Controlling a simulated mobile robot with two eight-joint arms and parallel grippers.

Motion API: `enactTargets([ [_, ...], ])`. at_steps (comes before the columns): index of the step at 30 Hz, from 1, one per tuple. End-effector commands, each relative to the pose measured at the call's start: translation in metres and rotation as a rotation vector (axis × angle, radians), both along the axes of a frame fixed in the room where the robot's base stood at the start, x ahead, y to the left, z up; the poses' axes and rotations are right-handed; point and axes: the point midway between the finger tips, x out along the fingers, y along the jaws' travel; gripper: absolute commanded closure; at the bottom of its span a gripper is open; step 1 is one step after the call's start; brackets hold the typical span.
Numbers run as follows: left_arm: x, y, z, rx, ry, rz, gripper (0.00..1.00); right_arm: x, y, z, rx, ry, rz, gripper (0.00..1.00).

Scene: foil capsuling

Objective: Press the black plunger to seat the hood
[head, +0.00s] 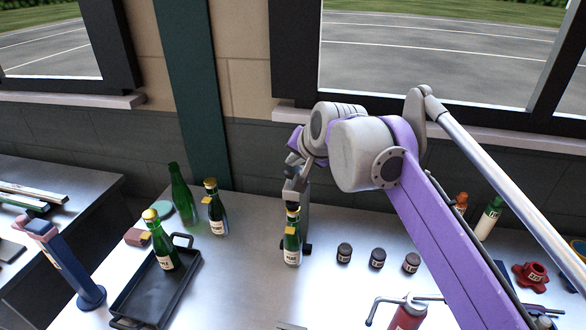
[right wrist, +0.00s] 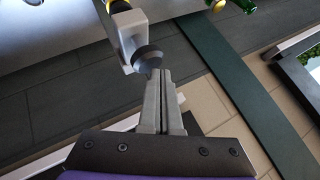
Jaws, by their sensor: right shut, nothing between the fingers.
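My right gripper (head: 292,172) is above a grey press stand (head: 304,215) in the head view. In the right wrist view its two fingers (right wrist: 160,74) are shut with nothing between them. The black plunger (right wrist: 148,57) shows there as a dark round knob on the grey press head (right wrist: 128,30). The fingertips are beside or against the knob; contact cannot be told. A green bottle (head: 292,248) stands upright under the press head, and its yellow top shows in the right wrist view (right wrist: 119,5). How far its hood is seated cannot be told. My left gripper is out of view.
A black tray (head: 136,309) holds a gold-topped bottle (head: 162,245). Two more bottles stand behind it, one without a gold top (head: 182,195). Dark jars (head: 377,258) stand right of the press. A red container (head: 408,313) is at the front. Bare steel lies between tray and press.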

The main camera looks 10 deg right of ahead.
Motion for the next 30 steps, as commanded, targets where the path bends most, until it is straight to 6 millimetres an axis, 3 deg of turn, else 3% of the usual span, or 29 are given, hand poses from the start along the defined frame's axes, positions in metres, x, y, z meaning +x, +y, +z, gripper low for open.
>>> enactTargets([
  [30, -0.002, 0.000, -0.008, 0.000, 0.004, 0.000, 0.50, 0.000, 0.000, -0.013, 0.000, 0.001, 0.001, 1.00],
])
